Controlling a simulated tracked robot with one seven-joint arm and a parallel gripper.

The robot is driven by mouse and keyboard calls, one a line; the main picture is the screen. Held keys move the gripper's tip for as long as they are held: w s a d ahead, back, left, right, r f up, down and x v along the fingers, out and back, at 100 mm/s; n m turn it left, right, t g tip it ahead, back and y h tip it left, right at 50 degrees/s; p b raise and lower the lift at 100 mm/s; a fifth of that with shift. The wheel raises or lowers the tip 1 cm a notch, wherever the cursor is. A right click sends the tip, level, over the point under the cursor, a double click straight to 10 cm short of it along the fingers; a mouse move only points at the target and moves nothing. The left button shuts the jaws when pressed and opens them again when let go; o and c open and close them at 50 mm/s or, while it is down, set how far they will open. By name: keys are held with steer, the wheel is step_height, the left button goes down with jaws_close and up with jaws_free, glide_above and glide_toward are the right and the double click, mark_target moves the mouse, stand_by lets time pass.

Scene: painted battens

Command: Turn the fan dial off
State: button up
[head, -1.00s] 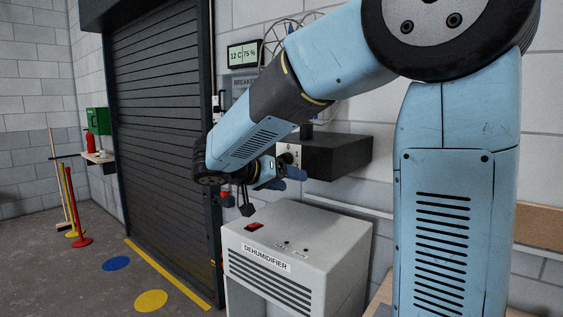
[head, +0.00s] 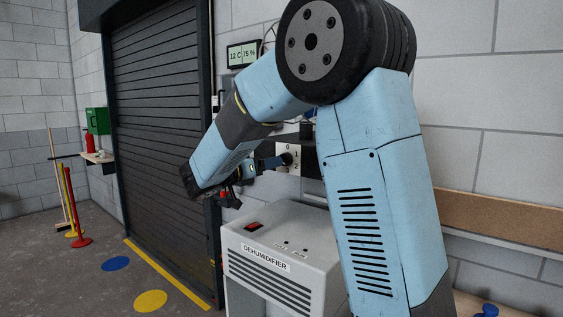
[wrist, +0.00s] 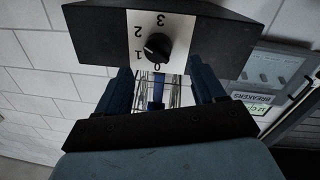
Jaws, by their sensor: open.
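The fan dial (wrist: 158,45) is a round black knob on a white panel (wrist: 136,20) marked 0 to 3, on the front of a dark box (wrist: 215,35). The numbers look upside down in the wrist view, and the knob's pale mark seems to point toward 1. In the head view the dial (head: 286,159) shows just right of my gripper (head: 272,163). My gripper (wrist: 164,75) is open, its two blue fingers spread apart in front of the panel, near the 0 side of the dial. I cannot tell whether either finger touches the knob.
A grey dehumidifier (head: 285,240) with a red switch stands below my gripper. A dark roller shutter (head: 160,130) is on the left. A breakers panel (wrist: 275,75) and a display (head: 243,55) are on the wall nearby. My arm hides most of the dark box in the head view.

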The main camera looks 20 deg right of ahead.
mark_target(284, 160)
steer(key=shift+x, duration=3.1)
steer(key=shift+c, duration=0.2)
